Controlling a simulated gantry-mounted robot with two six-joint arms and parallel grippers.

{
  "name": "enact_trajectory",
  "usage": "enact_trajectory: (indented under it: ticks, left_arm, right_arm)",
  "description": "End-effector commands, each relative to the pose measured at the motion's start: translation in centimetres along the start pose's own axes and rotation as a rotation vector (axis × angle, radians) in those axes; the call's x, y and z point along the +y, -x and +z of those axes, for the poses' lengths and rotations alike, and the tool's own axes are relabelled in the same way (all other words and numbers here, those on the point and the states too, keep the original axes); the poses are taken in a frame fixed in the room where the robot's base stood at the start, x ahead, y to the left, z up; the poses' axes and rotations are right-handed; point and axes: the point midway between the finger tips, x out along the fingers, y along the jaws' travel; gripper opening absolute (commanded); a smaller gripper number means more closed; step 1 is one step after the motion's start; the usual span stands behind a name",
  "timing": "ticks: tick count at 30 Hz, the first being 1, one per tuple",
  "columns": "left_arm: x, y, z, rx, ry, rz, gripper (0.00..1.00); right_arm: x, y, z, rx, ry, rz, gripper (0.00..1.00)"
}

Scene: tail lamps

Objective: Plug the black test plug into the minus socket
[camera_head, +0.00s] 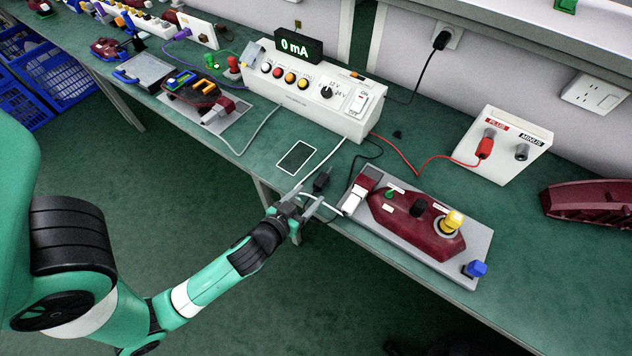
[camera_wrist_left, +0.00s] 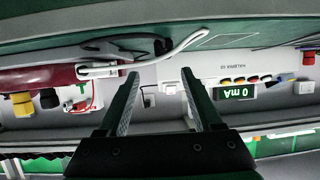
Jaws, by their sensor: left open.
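The black test plug (camera_head: 322,181) lies near the front edge of the green bench, on a thin black lead from the white supply box. A dark shape above the fingers in the left wrist view may be this plug. The minus socket (camera_head: 522,152) is the dark, empty socket on the white box at right, under the MINUS label. My left gripper (camera_head: 300,203) is at the bench's front edge, close to the black plug and apart from it. It is open and empty; its two fingers (camera_wrist_left: 161,100) stand apart in the left wrist view. My right gripper is not in view.
A red plug (camera_head: 485,146) sits in the plus socket. The dark red lamp (camera_head: 415,222) on its grey plate is right of my gripper, with a white cable beside it. The supply box (camera_head: 300,92) shows 0 mA. A phone-like dark pad (camera_head: 296,157) lies behind my gripper.

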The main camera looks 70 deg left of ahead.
Motion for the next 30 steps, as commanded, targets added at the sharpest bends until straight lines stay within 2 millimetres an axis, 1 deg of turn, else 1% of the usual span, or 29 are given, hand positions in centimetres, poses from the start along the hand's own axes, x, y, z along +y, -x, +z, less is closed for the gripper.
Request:
enact_trajectory:
  ticks: [1,3,6,16,17,19,20,23,24,26,27,29,30]
  left_arm:
    - [0.1,0.8,0.0,-0.002,-0.003,0.003,0.67]
    - [0.1,1.5,0.0,0.000,-0.002,0.003,0.67]
    - [0.1,1.9,0.0,0.000,0.000,0.001,0.67]
    - [0.1,1.8,0.0,0.001,0.001,0.001,0.67]
    - [0.2,1.8,-0.2,0.005,0.002,0.003,0.67]
    - [1.1,1.3,-1.6,0.031,0.011,0.021,0.67]
    - [1.7,1.0,-2.7,0.051,0.018,0.036,0.67]
    - [5.5,-0.1,-9.1,0.164,0.052,0.120,0.67]
    - [7.6,-0.2,-12.7,0.227,0.069,0.169,0.67]
    - [10.8,0.3,-18.8,0.333,0.093,0.251,0.67]
    - [12.9,1.4,-23.1,0.410,0.109,0.309,0.67]
    - [15.6,3.7,-29.3,0.527,0.125,0.394,0.67]
    - [17.1,5.8,-33.3,0.608,0.137,0.450,0.67]
  right_arm:
    - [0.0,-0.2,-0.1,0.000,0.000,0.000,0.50]
    - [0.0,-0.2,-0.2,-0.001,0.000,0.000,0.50]
    - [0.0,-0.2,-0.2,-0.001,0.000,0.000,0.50]
    - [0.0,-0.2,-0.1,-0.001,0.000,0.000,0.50]
    - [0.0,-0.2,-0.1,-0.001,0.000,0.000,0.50]
    - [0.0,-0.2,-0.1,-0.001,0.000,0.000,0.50]
    - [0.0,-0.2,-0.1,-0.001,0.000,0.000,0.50]
    - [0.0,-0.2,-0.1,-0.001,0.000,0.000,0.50]
    - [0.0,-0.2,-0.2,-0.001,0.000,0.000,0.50]
    - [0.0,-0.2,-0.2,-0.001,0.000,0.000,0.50]
    - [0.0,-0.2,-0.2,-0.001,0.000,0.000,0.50]
    - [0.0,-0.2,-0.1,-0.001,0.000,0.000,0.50]
    - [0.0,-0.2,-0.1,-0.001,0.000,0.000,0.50]
